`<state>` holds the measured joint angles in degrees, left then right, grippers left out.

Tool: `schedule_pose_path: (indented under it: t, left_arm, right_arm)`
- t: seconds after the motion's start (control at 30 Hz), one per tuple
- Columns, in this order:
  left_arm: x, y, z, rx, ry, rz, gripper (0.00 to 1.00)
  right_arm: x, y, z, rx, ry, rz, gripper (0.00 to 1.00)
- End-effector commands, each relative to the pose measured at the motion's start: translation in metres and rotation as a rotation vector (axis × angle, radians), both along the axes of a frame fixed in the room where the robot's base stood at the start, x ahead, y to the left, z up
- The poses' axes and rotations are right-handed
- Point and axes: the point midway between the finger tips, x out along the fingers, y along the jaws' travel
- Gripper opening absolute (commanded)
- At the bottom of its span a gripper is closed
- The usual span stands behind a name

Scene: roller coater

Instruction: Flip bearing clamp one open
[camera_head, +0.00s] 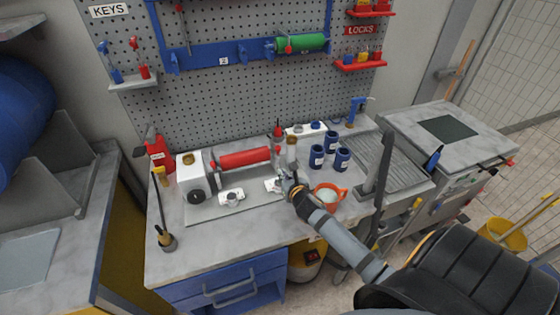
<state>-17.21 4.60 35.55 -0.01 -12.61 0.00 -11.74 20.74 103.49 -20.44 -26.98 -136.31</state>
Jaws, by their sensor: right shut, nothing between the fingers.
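The roller coater has a red roller (245,159) lying level on a pale base plate (205,211), with a white housing (190,170) at its left end. The bearing clamps at the roller's ends are too small to tell apart or to see whether they are open. My right gripper (284,183) is shut and empty, low in front of the roller's right end. It partly covers a small white part (272,186); I cannot tell whether they touch. My left gripper is not in view.
Blue jars (317,156) and an orange-rimmed bowl (329,196) stand right of my gripper. A small white device (232,198) sits in front of the roller. A green roller (301,42) hangs on the pegboard.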

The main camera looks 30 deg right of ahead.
Motion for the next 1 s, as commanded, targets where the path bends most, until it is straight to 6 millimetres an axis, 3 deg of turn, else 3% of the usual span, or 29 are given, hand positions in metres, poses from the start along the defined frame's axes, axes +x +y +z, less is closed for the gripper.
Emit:
schedule_pose_path:
  t: [0.17, 0.23, 0.4, 1.0]
  left_arm:
    - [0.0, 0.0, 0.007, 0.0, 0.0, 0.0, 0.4]
    - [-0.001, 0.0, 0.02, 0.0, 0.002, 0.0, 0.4]
    - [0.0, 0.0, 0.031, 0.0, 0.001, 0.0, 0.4]
    - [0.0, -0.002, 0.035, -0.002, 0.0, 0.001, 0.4]
  right_arm:
    - [0.036, -0.008, -0.01, 0.003, -0.002, -0.001, 0.0]
    - [0.035, -0.008, 0.007, 0.0, -0.001, 0.001, 0.0]
    - [0.034, -0.008, 0.024, 0.0, 0.0, 0.002, 0.0]
    - [0.033, -0.014, 0.03, -0.002, 0.001, 0.002, 0.0]
